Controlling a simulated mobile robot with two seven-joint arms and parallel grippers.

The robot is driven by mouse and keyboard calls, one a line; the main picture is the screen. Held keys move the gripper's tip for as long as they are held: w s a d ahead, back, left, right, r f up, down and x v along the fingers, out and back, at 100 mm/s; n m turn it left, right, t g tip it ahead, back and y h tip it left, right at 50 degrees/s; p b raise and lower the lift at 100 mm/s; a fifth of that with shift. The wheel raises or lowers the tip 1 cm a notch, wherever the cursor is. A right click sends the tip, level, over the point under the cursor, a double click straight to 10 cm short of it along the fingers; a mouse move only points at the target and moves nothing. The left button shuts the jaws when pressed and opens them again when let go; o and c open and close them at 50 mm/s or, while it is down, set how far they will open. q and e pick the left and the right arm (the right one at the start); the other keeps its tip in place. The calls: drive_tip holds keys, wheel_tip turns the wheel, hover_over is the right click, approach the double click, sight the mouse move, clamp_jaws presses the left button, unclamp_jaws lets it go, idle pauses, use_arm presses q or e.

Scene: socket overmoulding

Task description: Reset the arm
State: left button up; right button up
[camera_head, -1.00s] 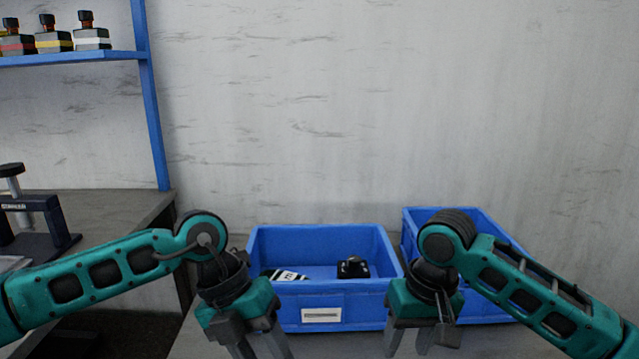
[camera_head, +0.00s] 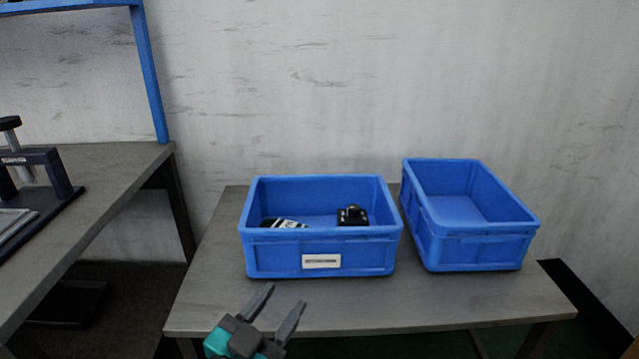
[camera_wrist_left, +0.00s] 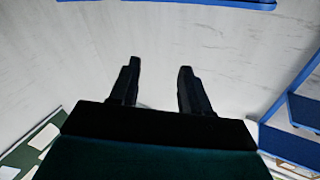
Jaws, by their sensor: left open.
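My left gripper (camera_head: 275,308) is at the bottom of the head view, in front of the table's near edge and below the left blue crate. Its two fingers are spread apart with nothing between them. In the left wrist view the same open fingers (camera_wrist_left: 158,68) show dark against the pale wall. My right gripper and arm are not in the head view.
The left blue crate (camera_head: 322,235) on the grey table (camera_head: 430,305) holds a black part (camera_head: 352,216) and a black-and-white item (camera_head: 284,223). An empty-looking blue crate (camera_head: 480,252) stands to its right. A workbench (camera_head: 110,170) with a dark press (camera_head: 40,172) is at left.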

use_arm(q)
drive_tip(key=s+a+f+n+g+y, duration=0.3)
drive_tip(key=s+a+f, duration=0.15)
drive_tip(key=f, duration=0.25)
drive_tip(key=s+a+f+n+g+y, duration=0.25)
drive_tip(key=s+f, duration=0.25)
drive_tip(key=f, duration=0.3)
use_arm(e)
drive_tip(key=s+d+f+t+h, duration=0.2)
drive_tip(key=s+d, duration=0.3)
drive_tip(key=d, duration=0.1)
use_arm(q)
drive_tip(key=s+a+r+p, duration=0.1)
drive_tip(key=a+r+p, duration=0.1)
drive_tip(key=r+p, duration=0.4)
drive_tip(key=s+a+r+y+p, duration=0.1)
drive_tip(key=r+p, duration=0.5)
drive_tip(key=p, duration=0.7)
drive_tip(key=shift+s+a+r+g, duration=0.25)
drive_tip(key=shift+s+a+g, duration=0.15)
drive_tip(key=shift+a, duration=0.4)
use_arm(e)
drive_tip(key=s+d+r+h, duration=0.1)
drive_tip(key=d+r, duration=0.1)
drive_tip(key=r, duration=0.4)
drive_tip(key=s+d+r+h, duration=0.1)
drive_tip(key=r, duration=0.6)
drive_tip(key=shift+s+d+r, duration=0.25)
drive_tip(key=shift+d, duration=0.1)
